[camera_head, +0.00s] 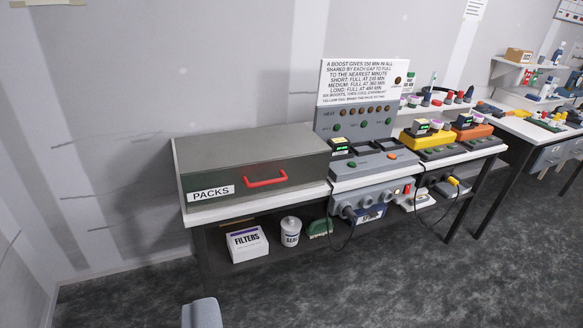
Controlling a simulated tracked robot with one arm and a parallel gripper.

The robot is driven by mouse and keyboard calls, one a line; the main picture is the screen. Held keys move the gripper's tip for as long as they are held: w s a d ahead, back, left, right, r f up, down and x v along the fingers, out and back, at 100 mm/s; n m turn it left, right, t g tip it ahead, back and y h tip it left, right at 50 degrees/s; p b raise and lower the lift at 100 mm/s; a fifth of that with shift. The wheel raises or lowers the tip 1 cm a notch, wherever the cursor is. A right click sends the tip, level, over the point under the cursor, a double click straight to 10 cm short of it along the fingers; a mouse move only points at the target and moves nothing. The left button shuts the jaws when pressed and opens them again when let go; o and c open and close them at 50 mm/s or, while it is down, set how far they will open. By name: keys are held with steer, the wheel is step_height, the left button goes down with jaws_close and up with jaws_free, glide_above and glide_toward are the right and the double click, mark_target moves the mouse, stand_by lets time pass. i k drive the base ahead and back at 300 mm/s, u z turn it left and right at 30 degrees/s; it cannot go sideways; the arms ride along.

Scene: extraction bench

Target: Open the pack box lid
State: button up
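The pack box (255,165) is a wide grey-green box on the left end of the white bench. Its front bears a white label reading PACKS (211,193) and a red bar handle (265,179). The grey lid (250,149) slopes down towards the front and looks closed. The inside of the box is hidden.
A grey control unit with a sign (360,84) stands right of the box. Yellow (420,140) and orange (472,131) units stand farther right. A FILTERS box (247,244) sits on the lower shelf. A grey rounded object (201,313) shows at the bottom edge. The floor in front is otherwise clear.

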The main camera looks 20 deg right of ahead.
mark_target(220, 166)
steer(key=z, duration=0.2)
steer(key=i, duration=1)
steer(key=z, duration=0.2)
